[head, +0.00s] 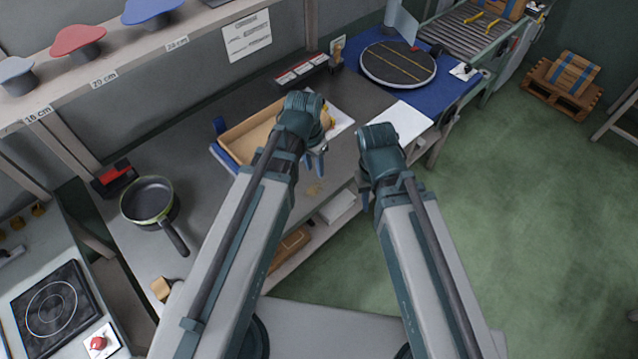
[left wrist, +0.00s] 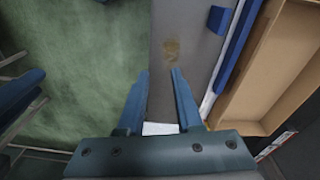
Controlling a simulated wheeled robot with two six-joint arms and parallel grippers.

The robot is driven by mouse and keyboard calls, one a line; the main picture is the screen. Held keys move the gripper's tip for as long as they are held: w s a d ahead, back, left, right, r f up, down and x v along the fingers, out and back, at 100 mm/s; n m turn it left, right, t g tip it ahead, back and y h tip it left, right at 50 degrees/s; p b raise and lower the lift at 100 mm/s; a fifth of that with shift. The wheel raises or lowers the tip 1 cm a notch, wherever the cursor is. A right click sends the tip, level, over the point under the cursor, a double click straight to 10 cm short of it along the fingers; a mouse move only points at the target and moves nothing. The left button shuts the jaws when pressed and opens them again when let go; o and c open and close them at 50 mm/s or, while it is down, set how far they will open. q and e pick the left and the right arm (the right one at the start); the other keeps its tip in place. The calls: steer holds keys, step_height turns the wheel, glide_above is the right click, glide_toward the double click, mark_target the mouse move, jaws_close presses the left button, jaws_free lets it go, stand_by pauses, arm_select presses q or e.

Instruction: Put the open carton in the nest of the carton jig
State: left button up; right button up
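The open carton (head: 243,139) is a tan open-topped box on the grey bench, partly hidden behind my left arm. In the left wrist view the carton (left wrist: 262,92) is at the right. Blue jig parts stand along it: a long blue-and-white edge (left wrist: 231,62) and a small blue block (left wrist: 217,19). The blue jig (head: 222,156) also shows at the carton's near left edge in the head view. I cannot tell whether the carton is seated. My left gripper (left wrist: 161,82) is open and empty, beside the jig. My right gripper (head: 364,197) hangs past the bench's front edge; its opening is unclear.
A pan (head: 148,202) stands on the bench at the left. White paper (head: 399,121) and a round turntable (head: 398,64) on a blue mat are at the right. A black and red rack (head: 302,72) stands at the back. Bare bench lies left of the carton.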

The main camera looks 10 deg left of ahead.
arm_select(q)
steer(key=s+d+n+g+y, duration=0.1)
steer(key=s+d+y, duration=0.1)
steer(key=s, duration=0.6)
steer(key=shift+s+d+n, duration=0.4)
steer(key=shift+d, duration=0.5)
